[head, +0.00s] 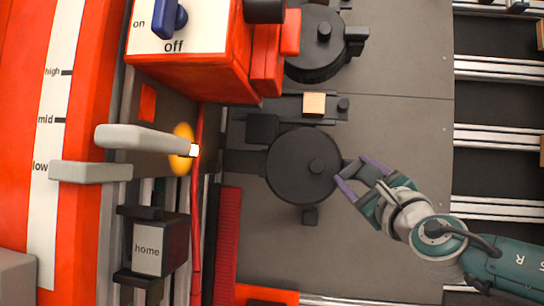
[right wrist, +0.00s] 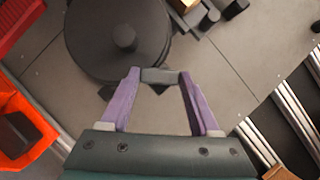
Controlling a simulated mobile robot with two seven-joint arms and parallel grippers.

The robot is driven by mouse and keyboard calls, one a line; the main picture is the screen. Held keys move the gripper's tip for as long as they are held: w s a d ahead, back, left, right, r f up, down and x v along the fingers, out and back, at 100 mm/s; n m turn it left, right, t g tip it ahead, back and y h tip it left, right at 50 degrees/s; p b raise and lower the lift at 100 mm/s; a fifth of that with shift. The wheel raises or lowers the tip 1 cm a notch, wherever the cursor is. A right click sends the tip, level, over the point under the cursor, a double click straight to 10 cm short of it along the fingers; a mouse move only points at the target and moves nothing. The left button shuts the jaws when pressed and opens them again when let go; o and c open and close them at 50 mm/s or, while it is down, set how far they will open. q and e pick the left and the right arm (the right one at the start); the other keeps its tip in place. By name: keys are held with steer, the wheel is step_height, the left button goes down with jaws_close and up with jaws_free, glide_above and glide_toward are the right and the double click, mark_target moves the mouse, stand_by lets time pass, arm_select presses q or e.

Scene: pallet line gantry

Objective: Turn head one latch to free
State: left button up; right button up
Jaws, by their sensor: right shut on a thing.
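A round black head (head: 300,160) with a knob on top lies flat on the grey deck in the middle of the head view; it also shows at the top of the right wrist view (right wrist: 105,35). My right gripper (head: 350,169) comes in from the right at the head's edge. Its purple fingers are shut on a small dark grey latch (right wrist: 160,75), seen between the fingertips in the right wrist view. The latch's far end against the head is partly hidden, and no free mark shows. My left gripper is not in view.
A second round black head (head: 318,50) stands farther back beside an orange box with an on/off switch (head: 169,18). A grey lever (head: 145,138), a home block (head: 148,245) and a red ribbed strip (head: 226,240) lie left. The deck (head: 390,120) around my gripper is mostly clear.

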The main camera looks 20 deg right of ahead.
steer(key=n+y+p, duration=0.1)
steer(key=n, duration=0.1)
steer(key=n+g+y+p, duration=0.1)
steer(key=n, duration=0.1)
steer(key=r+n+p, duration=0.1)
steer(key=n+p, duration=0.1)
steer(key=shift+d+g+y, duration=0.2)
steer(key=shift+g+y, duration=0.1)
steer(key=shift+y, duration=0.1)
steer(key=n+g+p, duration=0.1)
steer(key=n+p, duration=0.1)
steer(key=n, duration=0.1)
steer(key=shift+y, duration=0.4)
steer(key=shift+n+g+p, duration=0.3)
steer(key=shift+n, duration=0.2)
steer(key=shift+f, duration=0.1)
steer(key=o, duration=1.1)
